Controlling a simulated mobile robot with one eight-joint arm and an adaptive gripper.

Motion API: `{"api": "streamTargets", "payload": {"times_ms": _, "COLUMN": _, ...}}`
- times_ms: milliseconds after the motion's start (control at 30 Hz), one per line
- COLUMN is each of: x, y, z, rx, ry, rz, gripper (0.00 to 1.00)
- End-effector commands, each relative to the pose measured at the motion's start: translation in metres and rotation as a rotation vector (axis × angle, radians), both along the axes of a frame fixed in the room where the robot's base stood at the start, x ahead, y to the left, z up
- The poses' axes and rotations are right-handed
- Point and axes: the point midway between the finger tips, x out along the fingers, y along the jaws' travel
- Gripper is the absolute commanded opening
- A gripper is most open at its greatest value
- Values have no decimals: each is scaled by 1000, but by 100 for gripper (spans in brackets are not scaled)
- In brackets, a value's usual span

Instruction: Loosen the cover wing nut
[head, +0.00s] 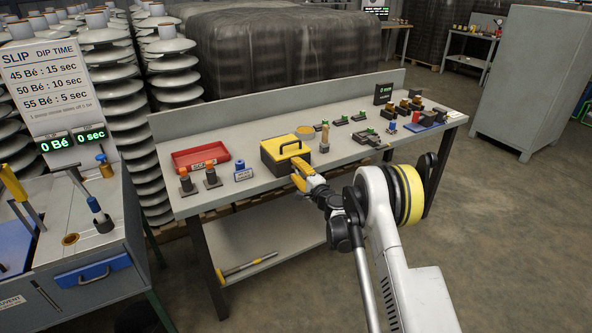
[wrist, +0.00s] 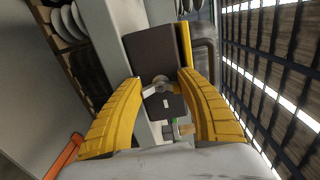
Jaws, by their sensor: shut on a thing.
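My gripper (head: 297,168) is at the front of this box, in the head view. In the wrist view, my gripper's yellow fingers (wrist: 161,78) close in on a small grey piece (wrist: 160,82) in front of a dark block with a yellow edge (wrist: 155,52). The piece appears to be the wing nut. Its wings are too small and too covered to make out, and the head view hides it behind my fingers.
A red tray (head: 201,157) and two orange-topped dark pieces (head: 198,178) stand left of the box on the bench (head: 240,138). A brush-like upright tool (head: 324,138) and several small dark parts stand to the right. A sign (head: 55,85) stands at far left.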

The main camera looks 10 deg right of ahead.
Motion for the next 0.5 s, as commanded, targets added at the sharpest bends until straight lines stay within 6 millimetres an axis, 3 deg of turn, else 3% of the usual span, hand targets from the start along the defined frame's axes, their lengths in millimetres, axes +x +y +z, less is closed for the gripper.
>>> {"api": "streamTargets", "payload": {"times_ms": 500, "x": 1, "y": 0, "z": 0, "rx": -115, "ry": -37, "rz": -1, "gripper": 15}}
